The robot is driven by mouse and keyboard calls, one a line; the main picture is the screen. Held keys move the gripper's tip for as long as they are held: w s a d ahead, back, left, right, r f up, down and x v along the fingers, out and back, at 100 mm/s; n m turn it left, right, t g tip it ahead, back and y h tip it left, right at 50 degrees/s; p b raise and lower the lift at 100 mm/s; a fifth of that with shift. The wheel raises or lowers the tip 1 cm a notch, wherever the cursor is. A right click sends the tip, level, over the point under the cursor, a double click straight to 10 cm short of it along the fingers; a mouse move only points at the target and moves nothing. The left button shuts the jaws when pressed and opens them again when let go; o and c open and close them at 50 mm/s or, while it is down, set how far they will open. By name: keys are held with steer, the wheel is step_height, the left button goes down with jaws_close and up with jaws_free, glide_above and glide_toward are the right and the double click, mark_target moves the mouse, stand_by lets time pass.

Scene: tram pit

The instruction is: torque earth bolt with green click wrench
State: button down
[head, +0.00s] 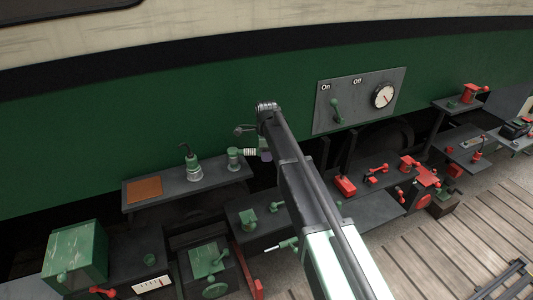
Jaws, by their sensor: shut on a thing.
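My arm reaches up from the bottom toward the green tram side. My gripper (260,147) is at its far end, low beside the end joint and largely hidden by the arm. It is shut on a small green thing (265,144), mostly hidden; I cannot tell whether this is the green click wrench. A pale ribbed piece (250,152) shows just left of it, close to a green cylinder (233,158) on the dark shelf. I cannot make out which part is the earth bolt.
A grey panel (358,100) marked On and Off has a green lever (337,111) and a dial (384,96). The shelf (215,190) holds a brown mat (145,189) and a grey-green device (193,165).

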step_height(320, 180, up, 5)
steer(key=p, duration=0.4)
steer(key=shift+f, duration=0.15)
